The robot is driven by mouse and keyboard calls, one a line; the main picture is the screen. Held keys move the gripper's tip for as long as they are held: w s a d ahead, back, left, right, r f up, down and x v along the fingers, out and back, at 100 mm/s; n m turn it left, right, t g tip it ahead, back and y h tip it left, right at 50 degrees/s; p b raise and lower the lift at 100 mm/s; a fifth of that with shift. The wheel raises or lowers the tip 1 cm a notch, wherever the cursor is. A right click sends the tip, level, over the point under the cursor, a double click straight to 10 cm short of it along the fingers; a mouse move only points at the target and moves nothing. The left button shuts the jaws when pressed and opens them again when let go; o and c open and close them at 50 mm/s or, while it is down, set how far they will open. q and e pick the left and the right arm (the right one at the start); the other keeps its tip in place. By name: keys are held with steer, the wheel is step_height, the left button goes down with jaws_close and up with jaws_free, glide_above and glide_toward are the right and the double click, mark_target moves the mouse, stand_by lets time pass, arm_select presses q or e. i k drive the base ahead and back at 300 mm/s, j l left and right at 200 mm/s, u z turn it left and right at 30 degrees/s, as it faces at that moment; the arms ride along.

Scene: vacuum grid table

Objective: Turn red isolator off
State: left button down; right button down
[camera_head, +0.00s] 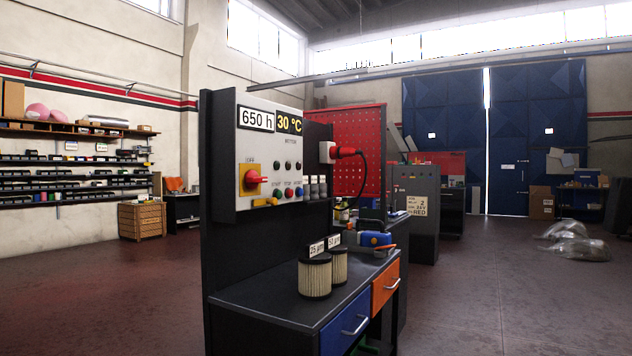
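The red isolator (253,179) is a rotary knob on a yellow plate, at the left of a grey control panel (285,150). A small label above it looks like OFF. The knob's handle seems to point sideways to the right, but its exact setting is too small to tell. The panel also carries displays reading "650 h" and "30 °C" and a few small coloured buttons. Neither of my grippers shows in the head view.
A dark workbench (268,300) under the panel holds two filters (315,276) and a blue tool (375,239). A black cable (358,160) hangs at the panel's right. Grey cabinets (424,200) stand behind. Floor (130,300) at left and right is open.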

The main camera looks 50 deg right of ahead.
mark_target(251, 179)
steer(key=z, duration=1.15)
steer(key=i+l, duration=0.1)
steer(key=l, duration=0.15)
steer(key=i+l, duration=0.1)
steer(key=l, duration=0.15)
